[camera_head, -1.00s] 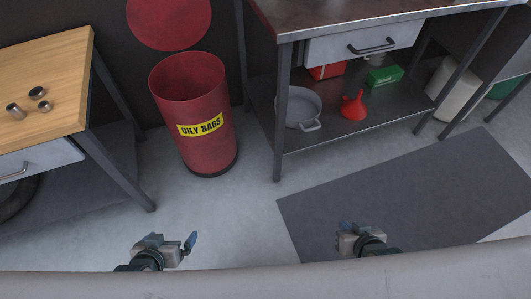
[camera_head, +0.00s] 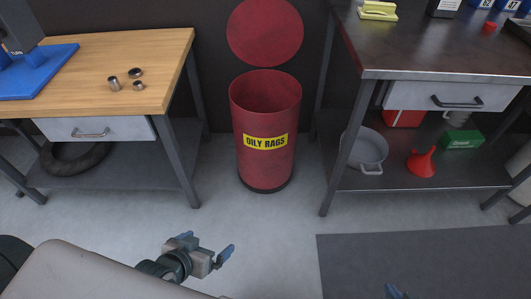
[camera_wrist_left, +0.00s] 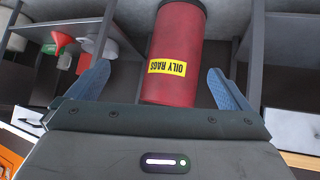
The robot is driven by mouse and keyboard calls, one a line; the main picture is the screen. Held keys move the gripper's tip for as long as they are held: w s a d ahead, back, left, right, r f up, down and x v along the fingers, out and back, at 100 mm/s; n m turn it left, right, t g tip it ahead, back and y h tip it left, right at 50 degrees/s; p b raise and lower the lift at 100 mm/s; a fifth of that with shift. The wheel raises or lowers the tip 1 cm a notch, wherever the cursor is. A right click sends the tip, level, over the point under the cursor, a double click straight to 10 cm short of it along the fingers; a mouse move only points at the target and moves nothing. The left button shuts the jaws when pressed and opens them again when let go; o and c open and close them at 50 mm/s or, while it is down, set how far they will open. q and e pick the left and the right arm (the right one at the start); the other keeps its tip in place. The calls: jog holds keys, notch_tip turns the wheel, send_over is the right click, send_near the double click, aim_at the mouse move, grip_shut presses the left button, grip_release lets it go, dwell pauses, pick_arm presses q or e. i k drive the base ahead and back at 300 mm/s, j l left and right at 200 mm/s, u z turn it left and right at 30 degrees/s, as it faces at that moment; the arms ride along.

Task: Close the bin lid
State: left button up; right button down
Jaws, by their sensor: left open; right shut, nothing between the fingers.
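The red bin (camera_head: 265,165) with a yellow "OILY RAGS" label stands upright on the floor between two benches. Its round red lid (camera_head: 265,32) is raised up behind the open mouth, against the dark wall. My left gripper (camera_head: 207,252) is open and empty, low in front of the bin and well apart from it. In the left wrist view the bin (camera_wrist_left: 173,60) shows upside down beyond the two blue fingers, its lid out of view.
A wooden bench (camera_head: 100,75) with small metal sockets stands left of the bin. A metal bench (camera_head: 440,60) stands right, with a grey pan (camera_head: 368,148) and a red funnel (camera_head: 421,162) on its lower shelf. A dark mat (camera_head: 430,262) lies front right. The floor before the bin is clear.

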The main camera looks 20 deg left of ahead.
aim_at(261, 33)
jog(key=i+j+z, duration=0.25)
jog(key=i+j, duration=0.15)
jog(key=i+j+z, duration=0.25)
jog(key=i+j, duration=0.1)
jog(key=j, duration=0.1)
